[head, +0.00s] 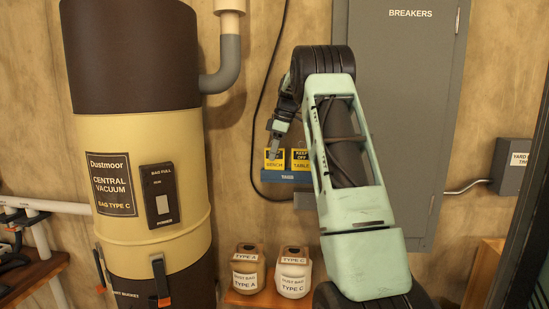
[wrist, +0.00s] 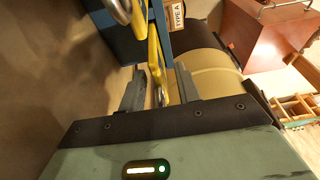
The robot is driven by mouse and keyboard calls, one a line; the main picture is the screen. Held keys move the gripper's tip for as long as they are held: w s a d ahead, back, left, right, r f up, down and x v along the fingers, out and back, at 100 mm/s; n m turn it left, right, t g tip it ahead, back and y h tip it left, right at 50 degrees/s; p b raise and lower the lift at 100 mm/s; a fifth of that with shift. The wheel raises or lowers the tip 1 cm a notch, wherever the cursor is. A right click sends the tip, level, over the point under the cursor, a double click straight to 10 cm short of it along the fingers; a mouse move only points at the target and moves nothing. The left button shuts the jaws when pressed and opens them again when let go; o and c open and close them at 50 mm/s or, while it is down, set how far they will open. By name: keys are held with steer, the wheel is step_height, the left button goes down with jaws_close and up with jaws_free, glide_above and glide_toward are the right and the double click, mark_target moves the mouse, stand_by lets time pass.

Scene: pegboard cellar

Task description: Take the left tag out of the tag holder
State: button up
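The blue tag holder (head: 287,177) is on the wall left of the breaker cabinet, with the left yellow tag (head: 273,164), lettered BENCH, and the right yellow tag (head: 300,158), lettered KEEP OFF TABLE, standing in it. My gripper (head: 278,135) is at the top of the left tag and hides part of its lettering. In the wrist view my gripper (wrist: 160,76) is open, with one finger on each side of a yellow tag edge (wrist: 158,62). I cannot tell whether either finger touches it. The blue holder (wrist: 160,18) shows beyond.
The central vacuum (head: 140,140) stands at the left. The grey breaker cabinet (head: 410,110) is behind my arm. Two dust-bag containers, type A (head: 247,270) and type C (head: 293,272), stand below the holder. A black cable (head: 257,120) hangs beside it.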

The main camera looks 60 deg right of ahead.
steer(key=shift+x, duration=0.8)
jaws_close()
steer(key=shift+r, duration=0.1)
steer(key=shift+r+b, duration=1)
steer(key=shift+r, duration=3.95)
